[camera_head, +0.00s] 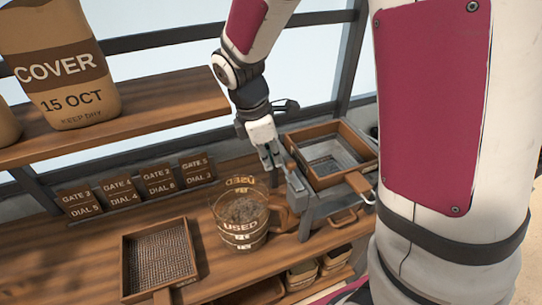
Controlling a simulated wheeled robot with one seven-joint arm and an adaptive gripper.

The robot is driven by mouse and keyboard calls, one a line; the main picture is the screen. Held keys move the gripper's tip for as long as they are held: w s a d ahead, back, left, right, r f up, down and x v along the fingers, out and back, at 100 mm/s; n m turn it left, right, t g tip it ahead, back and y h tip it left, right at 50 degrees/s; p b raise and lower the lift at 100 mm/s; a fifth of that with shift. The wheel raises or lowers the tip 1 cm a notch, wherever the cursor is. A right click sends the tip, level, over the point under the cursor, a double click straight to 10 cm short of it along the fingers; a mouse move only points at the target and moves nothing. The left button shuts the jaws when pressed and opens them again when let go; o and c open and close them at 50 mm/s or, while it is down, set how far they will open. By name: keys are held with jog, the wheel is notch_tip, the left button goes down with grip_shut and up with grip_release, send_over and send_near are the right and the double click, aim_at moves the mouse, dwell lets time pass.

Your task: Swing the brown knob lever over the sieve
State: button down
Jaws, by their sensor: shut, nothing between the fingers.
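My gripper (271,163) is shut and empty, pointing down at the left side of the seeder stand (318,211). A wooden-framed box with a mesh bottom (337,172) sits on that stand, just right of my fingers. A small brown piece (291,168) shows close to my fingertips above a grey bracket; it may be the knob of the lever, but I cannot tell, nor whether my fingers touch it. A second wooden-framed sieve (125,262) lies on the bench at the lower left, its handle toward the front.
A clear tub marked USED (240,226) stands left of the stand, below my gripper. Several gate and dial signs (120,192) stand behind it. A shelf (170,105) holds a COVER bag (60,75). My arm fills the right side.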

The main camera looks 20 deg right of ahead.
jog(key=shift+w+d+m+g, duration=0.3)
jog(key=shift+d+m, duration=0.2)
jog(key=shift+m, duration=0.5)
jog(key=shift+w+d+m, duration=0.3)
jog(key=shift+d+m, duration=0.3)
jog(key=shift+m, duration=0.3)
jog(key=d+m, duration=0.1)
jog(key=m, duration=0.1)
jog(key=d+m+g+y, duration=0.1)
jog(key=m, duration=0.1)
jog(key=shift+w+d+p, duration=0.15)
jog(key=shift+d+p, duration=0.15)
jog(key=shift+d, duration=0.1)
jog(key=m, duration=0.1)
jog(key=d+m, duration=0.2)
jog(key=m, duration=0.1)
jog(key=shift+s+d+g+y, duration=0.1)
jog(key=shift+s+g+y, duration=0.2)
jog(key=shift+y, duration=0.1)
jog(key=shift+s+d+m+y+p, duration=0.35)
jog(key=shift+d+m, duration=0.25)
jog(key=shift+m, duration=0.55)
jog(key=shift+s+d+m+y+p, duration=0.2)
jog(key=shift+s+d+m, duration=0.3)
jog(key=shift+m, duration=0.65)
jog(key=shift+d, duration=0.1)
jog(key=shift+w, duration=0.1)
